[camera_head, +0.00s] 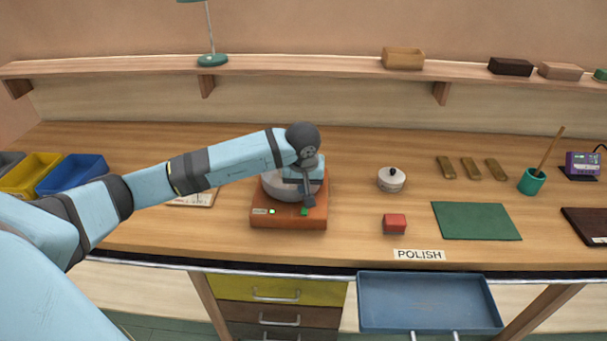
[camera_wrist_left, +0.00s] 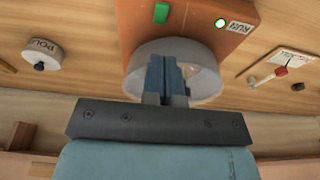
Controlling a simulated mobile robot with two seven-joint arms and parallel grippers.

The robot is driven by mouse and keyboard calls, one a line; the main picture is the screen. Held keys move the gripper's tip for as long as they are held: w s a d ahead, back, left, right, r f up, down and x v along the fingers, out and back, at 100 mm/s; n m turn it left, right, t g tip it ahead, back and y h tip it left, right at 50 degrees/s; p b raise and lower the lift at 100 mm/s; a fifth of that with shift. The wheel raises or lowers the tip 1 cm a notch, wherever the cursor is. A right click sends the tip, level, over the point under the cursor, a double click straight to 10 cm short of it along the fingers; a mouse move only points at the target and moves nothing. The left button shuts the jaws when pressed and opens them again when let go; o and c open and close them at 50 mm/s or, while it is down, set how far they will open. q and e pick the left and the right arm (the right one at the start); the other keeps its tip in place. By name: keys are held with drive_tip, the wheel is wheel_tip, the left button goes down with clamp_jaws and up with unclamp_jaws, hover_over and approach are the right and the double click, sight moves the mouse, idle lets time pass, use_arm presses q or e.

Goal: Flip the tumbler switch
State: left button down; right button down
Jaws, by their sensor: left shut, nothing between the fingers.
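The tumbler (camera_head: 262,221) is an orange box with a pale round drum (camera_wrist_left: 205,85) on top, standing on the bench left of centre. Its front has a green switch (camera_head: 304,212), also in the left wrist view (camera_wrist_left: 161,13), and a lit round lamp (camera_head: 272,211) beside a RUN label (camera_wrist_left: 231,26). My left gripper (camera_head: 308,203) is shut and empty, pointing down just above and behind the switch. In the left wrist view its fingers (camera_wrist_left: 164,60) cover part of the drum; the switch lies beyond their tips, with a visible gap. My right gripper is out of view.
A lidded pot (camera_head: 391,181) and a red block (camera_head: 395,223) stand right of the tumbler. A green mat (camera_head: 476,222) lies farther right. An open blue drawer (camera_head: 428,303) sticks out at the front below the POLISH label. Blue and yellow bins (camera_head: 33,173) stand left.

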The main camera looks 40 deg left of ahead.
sight(304, 213)
use_arm(q)
drive_tip(key=x, duration=0.4)
drive_tip(key=s+p+x, duration=0.1)
drive_tip(key=x, duration=0.1)
drive_tip(key=shift+d+f, duration=0.1)
drive_tip(key=shift+d, duration=0.2)
drive_tip(key=shift+f, duration=0.7)
drive_tip(key=b, duration=0.1)
drive_tip(key=f+b, duration=0.1)
drive_tip(key=b, duration=0.1)
drive_tip(key=shift+s+d+f, duration=0.15)
drive_tip(key=shift+s+f, duration=0.05)
drive_tip(key=shift+f, duration=0.15)
drive_tip(key=shift+s+r+p, duration=0.1)
drive_tip(key=shift+r+p, duration=0.2)
drive_tip(key=shift+r, duration=0.05)
